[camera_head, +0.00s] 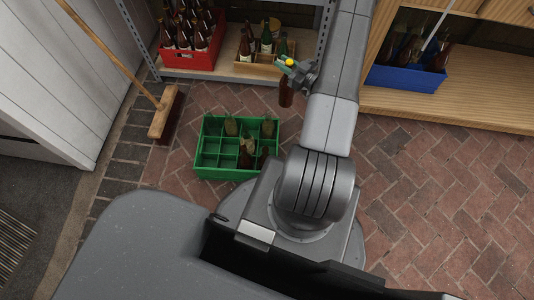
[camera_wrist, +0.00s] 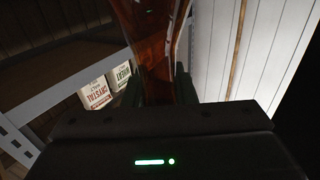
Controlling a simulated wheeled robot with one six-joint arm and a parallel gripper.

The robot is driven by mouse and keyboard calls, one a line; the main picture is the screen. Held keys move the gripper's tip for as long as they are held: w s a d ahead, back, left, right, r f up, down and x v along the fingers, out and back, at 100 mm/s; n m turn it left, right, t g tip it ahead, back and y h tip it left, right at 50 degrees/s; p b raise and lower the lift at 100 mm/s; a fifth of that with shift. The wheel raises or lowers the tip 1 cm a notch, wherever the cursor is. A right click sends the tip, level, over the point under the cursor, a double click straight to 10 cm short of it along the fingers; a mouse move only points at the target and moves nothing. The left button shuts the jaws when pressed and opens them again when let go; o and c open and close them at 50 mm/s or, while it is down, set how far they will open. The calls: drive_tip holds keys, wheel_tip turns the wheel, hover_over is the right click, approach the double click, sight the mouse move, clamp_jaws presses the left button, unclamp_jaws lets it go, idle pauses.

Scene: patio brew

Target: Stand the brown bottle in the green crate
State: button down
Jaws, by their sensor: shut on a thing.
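The brown bottle (camera_head: 286,94) hangs from my gripper (camera_head: 291,72) in the head view, up and to the right of the green crate. My gripper is shut on it near its upper part. In the wrist view the brown bottle (camera_wrist: 155,45) runs between the two fingers of my gripper (camera_wrist: 160,90). The green crate (camera_head: 199,160) stands on the brick floor in the head view. It is divided into compartments. Several bottles stand in its right and upper compartments, and the left compartments look empty. My arm hides part of the area right of the crate.
A shelf (camera_head: 215,72) at the back holds a red crate (camera_head: 188,62) and a wooden crate (camera_head: 258,70), both with bottles. A blue crate (camera_head: 405,80) is at upper right. A broom (camera_head: 165,112) stands left of the green crate. Boxes (camera_wrist: 96,93) show in the wrist view.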

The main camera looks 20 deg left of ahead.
drive_tip(key=s+a+n+g, duration=0.3)
drive_tip(key=s+n+g, duration=0.3)
drive_tip(key=s+g, duration=0.4)
drive_tip(key=s+f+b, duration=0.2)
drive_tip(key=f+b, duration=0.2)
drive_tip(key=f, duration=0.8)
drive_tip(key=s+f+n+g+b, duration=0.1)
drive_tip(key=s+f+b, duration=0.1)
drive_tip(key=f, duration=1)
drive_tip(key=shift+s+f+b, duration=0.3)
drive_tip(key=shift+f+b, duration=0.1)
drive_tip(key=shift+b, duration=0.5)
drive_tip(key=shift+f, duration=0.15)
drive_tip(key=c, duration=1.2)
unclamp_jaws()
drive_tip(key=p+v, duration=0.2)
drive_tip(key=v, duration=1)
drive_tip(key=shift+w, duration=0.1)
